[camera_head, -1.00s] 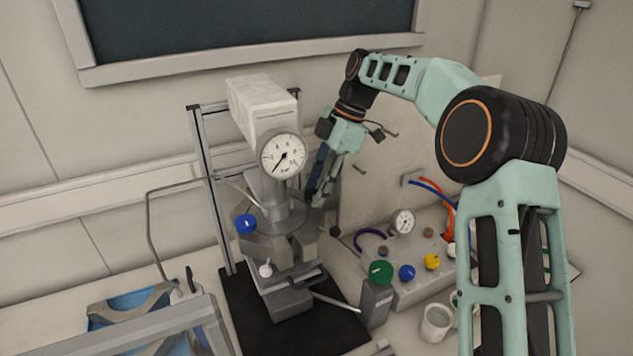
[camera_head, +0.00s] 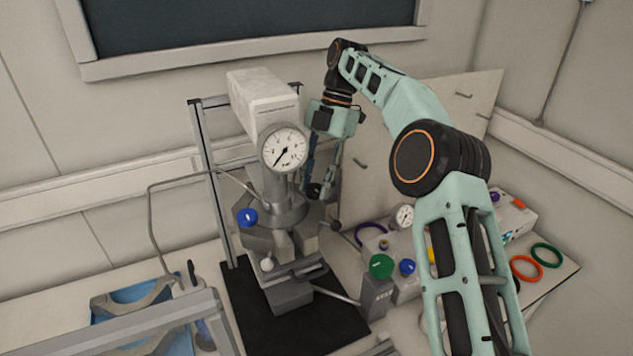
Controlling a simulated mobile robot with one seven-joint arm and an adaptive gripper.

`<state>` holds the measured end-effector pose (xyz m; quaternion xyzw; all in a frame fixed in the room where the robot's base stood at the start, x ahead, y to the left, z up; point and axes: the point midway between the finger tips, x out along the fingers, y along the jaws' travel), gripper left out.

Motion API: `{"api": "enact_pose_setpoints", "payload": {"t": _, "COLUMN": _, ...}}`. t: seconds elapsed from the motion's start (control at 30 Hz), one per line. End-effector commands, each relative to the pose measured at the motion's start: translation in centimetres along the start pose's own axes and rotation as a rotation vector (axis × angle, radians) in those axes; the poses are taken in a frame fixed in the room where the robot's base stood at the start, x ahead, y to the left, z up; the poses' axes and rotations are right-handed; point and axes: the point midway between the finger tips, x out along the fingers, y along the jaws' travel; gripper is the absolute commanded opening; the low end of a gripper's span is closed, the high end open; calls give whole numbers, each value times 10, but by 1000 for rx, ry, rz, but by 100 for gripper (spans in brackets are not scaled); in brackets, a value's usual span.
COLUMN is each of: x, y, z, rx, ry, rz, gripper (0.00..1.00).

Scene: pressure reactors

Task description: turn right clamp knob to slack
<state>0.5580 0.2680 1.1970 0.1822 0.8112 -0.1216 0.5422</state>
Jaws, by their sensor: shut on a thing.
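The pressure reactor (camera_head: 290,238) stands upright on a black mat, with a white-faced gauge (camera_head: 284,148) at its top. My gripper (camera_head: 321,186) points down at the right side of the reactor head, behind and right of the gauge. Its fingers are shut on a dark round knob (camera_head: 317,192), which I take to be the right clamp knob. The fingers partly cover the knob, and its turn angle is too small to read. A second small dark knob (camera_head: 336,225) sticks out lower on the right, apart from my fingers.
A blue knob (camera_head: 247,217) is on the reactor's left, and a bent metal tube runs there. A green knob (camera_head: 381,266) and a control panel with a small gauge (camera_head: 402,216) stand to the right. Coloured rings (camera_head: 527,268) lie far right. A blue tray (camera_head: 130,303) is front left.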

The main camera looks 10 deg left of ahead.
Motion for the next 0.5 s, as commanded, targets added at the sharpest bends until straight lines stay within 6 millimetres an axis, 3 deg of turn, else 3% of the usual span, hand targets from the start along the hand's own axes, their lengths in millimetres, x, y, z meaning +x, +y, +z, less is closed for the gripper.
{"api": "enact_pose_setpoints", "payload": {"t": 0.37, "x": 0, "y": 0, "z": -1, "rx": -5, "ry": 2, "rz": -3, "gripper": 7}}
{"api": "enact_pose_setpoints", "payload": {"t": 0.4, "x": 0, "y": 0, "z": -1, "rx": -5, "ry": 2, "rz": -3, "gripper": 36}}
{"api": "enact_pose_setpoints", "payload": {"t": 0.5, "x": 0, "y": 0, "z": -1, "rx": -4, "ry": 1, "rz": -2, "gripper": 39}}
